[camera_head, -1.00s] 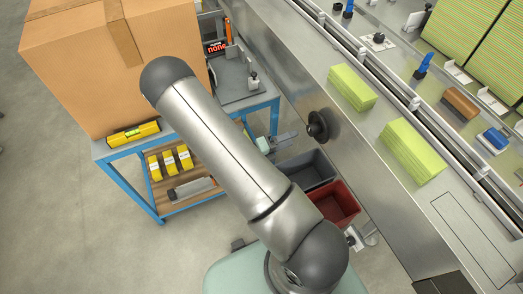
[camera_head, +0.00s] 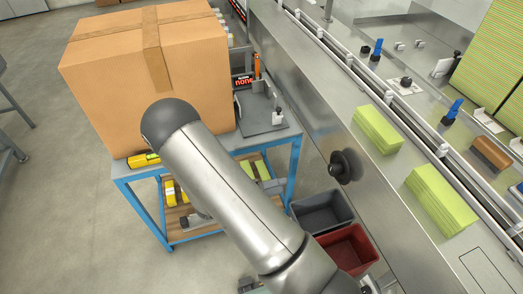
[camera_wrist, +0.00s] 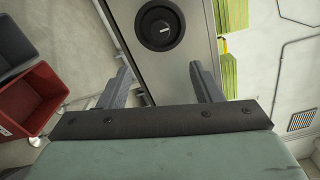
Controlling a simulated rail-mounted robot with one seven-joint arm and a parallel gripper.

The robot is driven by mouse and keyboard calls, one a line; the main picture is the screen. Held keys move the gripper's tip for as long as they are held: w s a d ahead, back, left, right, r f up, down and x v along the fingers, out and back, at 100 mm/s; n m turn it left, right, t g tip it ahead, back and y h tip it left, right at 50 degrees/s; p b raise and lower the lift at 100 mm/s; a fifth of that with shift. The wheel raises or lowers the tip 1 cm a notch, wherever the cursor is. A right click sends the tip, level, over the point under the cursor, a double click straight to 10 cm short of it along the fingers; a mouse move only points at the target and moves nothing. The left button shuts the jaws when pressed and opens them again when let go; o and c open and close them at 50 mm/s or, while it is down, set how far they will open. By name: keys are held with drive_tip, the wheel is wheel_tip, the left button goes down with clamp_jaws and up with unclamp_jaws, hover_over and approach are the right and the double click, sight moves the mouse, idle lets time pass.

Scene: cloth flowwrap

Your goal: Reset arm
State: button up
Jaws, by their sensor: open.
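My gripper (camera_wrist: 160,85) is open and empty in the wrist view, its two dark fingers spread wide apart. Beyond the fingers is the side of the steel machine with a round black knob (camera_wrist: 160,26). The same knob shows in the head view (camera_head: 346,166). In the head view my arm reaches across the lower middle, and the fingers are hidden or too unclear to tell.
A large cardboard box (camera_head: 110,85) stands on a blue-framed cart (camera_head: 130,190). A grey bin (camera_head: 322,212) and a red bin (camera_head: 345,250) sit beside the machine. Green cloth stacks (camera_head: 378,130) lie on the steel machine top (camera_head: 310,95). Floor at left is clear.

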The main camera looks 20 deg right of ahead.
drive_tip(key=s+a+r+m+y, duration=0.2)
drive_tip(key=s+r+m+y, duration=0.2)
drive_tip(key=m, duration=0.7)
drive_tip(key=s+a+r+m+y, duration=0.2)
drive_tip(key=s+r+m+y, duration=0.3)
drive_tip(key=r+m+y, duration=0.3)
drive_tip(key=s+a+r+m+t+y, duration=0.1)
drive_tip(key=s+r+m+y, duration=0.3)
drive_tip(key=m, duration=0.9)
drive_tip(key=shift+s+a+r+m+y, duration=0.15)
drive_tip(key=shift+a+r+m+y, duration=0.15)
drive_tip(key=shift+a+r+y, duration=0.6)
drive_tip(key=shift+d+r, duration=0.2)
drive_tip(key=shift+r, duration=0.1)
drive_tip(key=shift+s, duration=0.1)
